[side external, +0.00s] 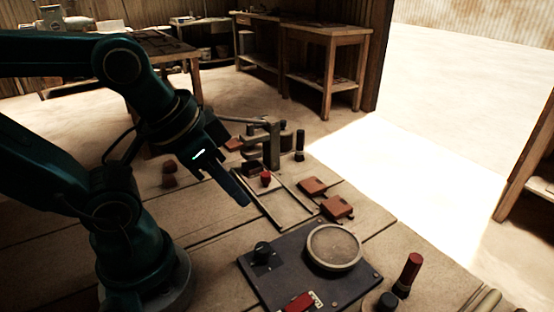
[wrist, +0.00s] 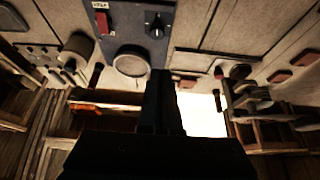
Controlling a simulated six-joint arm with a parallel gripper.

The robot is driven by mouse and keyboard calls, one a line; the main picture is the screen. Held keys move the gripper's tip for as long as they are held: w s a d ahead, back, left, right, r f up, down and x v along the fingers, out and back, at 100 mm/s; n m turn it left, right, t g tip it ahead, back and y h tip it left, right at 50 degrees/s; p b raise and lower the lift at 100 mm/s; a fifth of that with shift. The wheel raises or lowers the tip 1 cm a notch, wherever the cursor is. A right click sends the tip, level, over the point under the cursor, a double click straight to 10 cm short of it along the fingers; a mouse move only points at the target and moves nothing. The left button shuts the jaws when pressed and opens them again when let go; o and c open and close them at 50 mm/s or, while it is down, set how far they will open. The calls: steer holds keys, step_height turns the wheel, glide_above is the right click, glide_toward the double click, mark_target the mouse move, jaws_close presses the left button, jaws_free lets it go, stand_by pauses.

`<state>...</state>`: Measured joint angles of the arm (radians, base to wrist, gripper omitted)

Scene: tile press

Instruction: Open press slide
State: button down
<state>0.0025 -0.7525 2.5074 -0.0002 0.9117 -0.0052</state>
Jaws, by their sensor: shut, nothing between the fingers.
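The tile press (side external: 268,135) stands on the bench, a grey frame with a lever arm on top. Its slide has a red knob (side external: 266,178) on a dark block at the near side of the press, at the far end of two pale rails (side external: 290,222). My gripper (side external: 243,200) is shut and empty, pointing down to the right. In the picture it is just left of the rails and below the red knob, apparently above the bench. In the wrist view my gripper (wrist: 162,78) points away from the press (wrist: 250,98), which is dark and partly cut up by shadow at the right.
Two red-brown tiles (side external: 337,207) lie right of the rails. A dark panel (side external: 300,265) with a round disc (side external: 334,247), a black dial and a red switch lies in front. A red-topped cylinder (side external: 409,273) stands at the right. Bare planks lie left of the panel.

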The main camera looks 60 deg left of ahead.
steer(key=shift+w+r, duration=0.15)
steer(key=shift+w, duration=0.05)
